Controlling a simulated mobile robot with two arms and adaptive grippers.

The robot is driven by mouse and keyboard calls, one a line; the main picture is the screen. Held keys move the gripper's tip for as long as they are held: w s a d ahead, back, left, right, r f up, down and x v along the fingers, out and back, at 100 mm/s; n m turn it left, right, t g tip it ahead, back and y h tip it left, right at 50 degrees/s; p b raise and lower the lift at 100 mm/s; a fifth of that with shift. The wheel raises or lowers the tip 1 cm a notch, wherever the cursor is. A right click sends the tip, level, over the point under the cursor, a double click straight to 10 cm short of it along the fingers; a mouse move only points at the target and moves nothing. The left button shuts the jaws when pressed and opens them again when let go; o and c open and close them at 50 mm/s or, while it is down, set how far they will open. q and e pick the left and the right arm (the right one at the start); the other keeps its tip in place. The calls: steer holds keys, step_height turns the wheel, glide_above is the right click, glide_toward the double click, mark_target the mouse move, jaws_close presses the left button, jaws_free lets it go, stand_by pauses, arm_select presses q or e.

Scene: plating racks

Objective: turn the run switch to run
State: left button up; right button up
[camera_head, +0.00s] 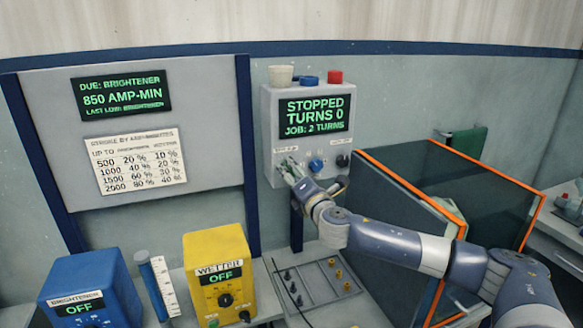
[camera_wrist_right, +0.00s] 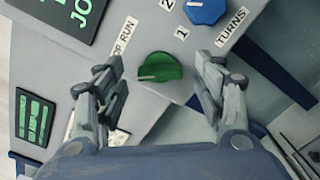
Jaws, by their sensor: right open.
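The run switch is a green knob (camera_wrist_right: 158,67) in the right wrist view, with a pale mark on its left side. A partly cut label ending in "OP RUN" (camera_wrist_right: 125,36) is beside it. My right gripper (camera_wrist_right: 161,70) is open, with one finger on each side of the knob; I cannot tell whether they touch it. In the head view my right gripper (camera_head: 288,169) is at the lower left of the grey control box (camera_head: 271,115) and mostly hides the switch. The display (camera_head: 314,115) reads "STOPPED, TURNS 0, JOB: 2 TURNS". My left gripper is not in view.
A blue knob (camera_head: 316,165) and a black knob (camera_head: 342,160) are right of the switch. Orange-edged dark panels (camera_head: 470,185) stand right of the box, close to my right arm. A yellow wetter unit (camera_head: 218,270) and a blue brightener unit (camera_head: 92,290) stand lower left.

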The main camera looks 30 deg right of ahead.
steer(key=shift+x, duration=1.15)
steer(key=c, duration=1.1)
steer(key=shift+o, duration=0.2)
